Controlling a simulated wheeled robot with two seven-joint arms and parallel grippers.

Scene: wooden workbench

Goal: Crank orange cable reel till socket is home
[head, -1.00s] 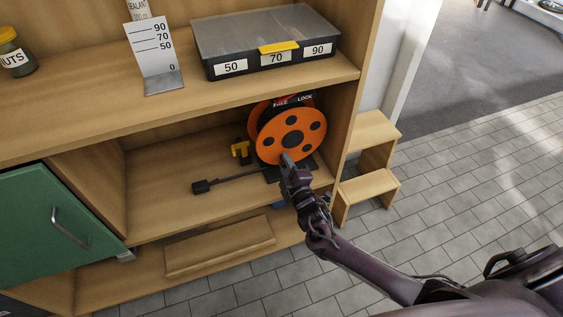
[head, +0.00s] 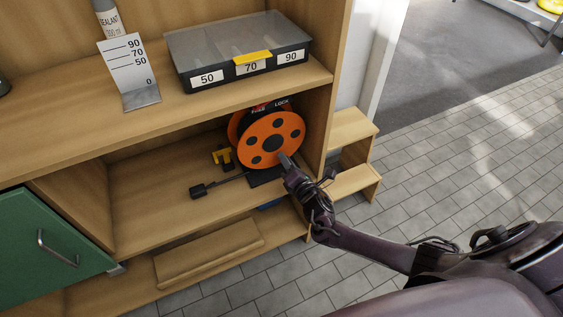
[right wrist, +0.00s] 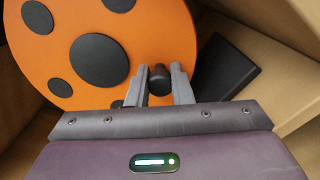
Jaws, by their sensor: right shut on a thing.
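The orange cable reel (head: 272,138) with black spots stands in the open shelf bay, and its orange disc fills the upper left of the right wrist view (right wrist: 120,62). The black socket (head: 198,190) lies on the shelf board left of the reel, its cable running right towards the reel's base. My right gripper (head: 285,161) is at the disc's lower right edge. In the right wrist view the fingers (right wrist: 159,72) are shut on the dark crank knob (right wrist: 160,78). My left gripper is not in view.
A lidded box (head: 240,52) and a numbered gauge plate (head: 130,72) stand above. A green door (head: 45,250) is at lower left.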

